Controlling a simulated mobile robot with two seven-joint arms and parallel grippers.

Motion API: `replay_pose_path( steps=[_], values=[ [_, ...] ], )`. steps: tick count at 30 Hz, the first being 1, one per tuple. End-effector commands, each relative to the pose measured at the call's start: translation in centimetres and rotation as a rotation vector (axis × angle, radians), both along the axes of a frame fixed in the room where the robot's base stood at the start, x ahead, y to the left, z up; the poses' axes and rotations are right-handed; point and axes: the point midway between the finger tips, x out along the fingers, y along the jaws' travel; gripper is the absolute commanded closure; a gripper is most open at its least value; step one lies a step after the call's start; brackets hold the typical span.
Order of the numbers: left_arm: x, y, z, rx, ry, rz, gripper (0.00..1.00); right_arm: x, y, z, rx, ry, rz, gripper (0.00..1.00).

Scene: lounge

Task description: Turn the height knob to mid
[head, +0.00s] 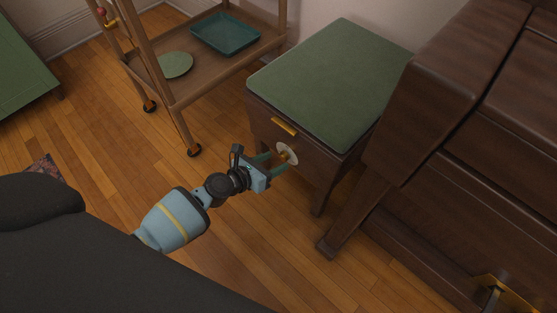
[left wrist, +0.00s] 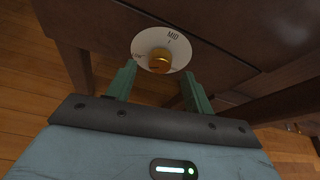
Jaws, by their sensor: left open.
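The height knob is a small gold knob (left wrist: 159,60) at the centre of a round white dial (left wrist: 147,41) on the side of the dark wooden bench (head: 330,85), which has a green top. Which way the knob points is not clear. My left gripper (head: 274,163) is open in front of the dial, its two green fingers (left wrist: 158,76) apart, one on each side of the knob. I cannot tell whether they touch it. My right gripper is not in view.
A gold plate (head: 284,127) is on the bench side above the dial. A dark piano (head: 460,150) stands close on the right. A wooden trolley (head: 215,75) with a teal tray (head: 225,34) and green plate (head: 176,65) stands behind left. Wooden floor (head: 100,130) is open at left.

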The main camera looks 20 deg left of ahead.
Motion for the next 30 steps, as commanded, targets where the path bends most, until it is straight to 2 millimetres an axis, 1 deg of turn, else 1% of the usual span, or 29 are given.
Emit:
replay_pose_path(
  steps=[1,6,16,17,26,27,30],
  values=[
    [0.6,-0.2,-0.5,0.0,0.001,0.001,0.48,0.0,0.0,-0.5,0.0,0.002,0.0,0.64],
    [1.8,-0.8,-0.9,0.0,0.0,0.001,0.48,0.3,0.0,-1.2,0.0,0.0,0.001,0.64],
    [2.1,-0.9,-0.9,0.0,0.0,0.001,0.48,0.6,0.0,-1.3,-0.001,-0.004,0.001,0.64],
    [2.1,-0.9,-0.9,0.0,0.0,0.001,0.5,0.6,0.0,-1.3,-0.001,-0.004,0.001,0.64],
    [2.1,-0.9,-0.9,0.0,0.0,0.001,0.9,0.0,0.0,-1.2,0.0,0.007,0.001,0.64],
    [2.1,-0.9,-0.9,0.0,0.0,0.001,0.93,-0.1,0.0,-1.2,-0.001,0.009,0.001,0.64],
    [2.1,-0.9,-0.9,0.002,-0.001,0.0,0.93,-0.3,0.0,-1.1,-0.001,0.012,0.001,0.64]
  ],
)
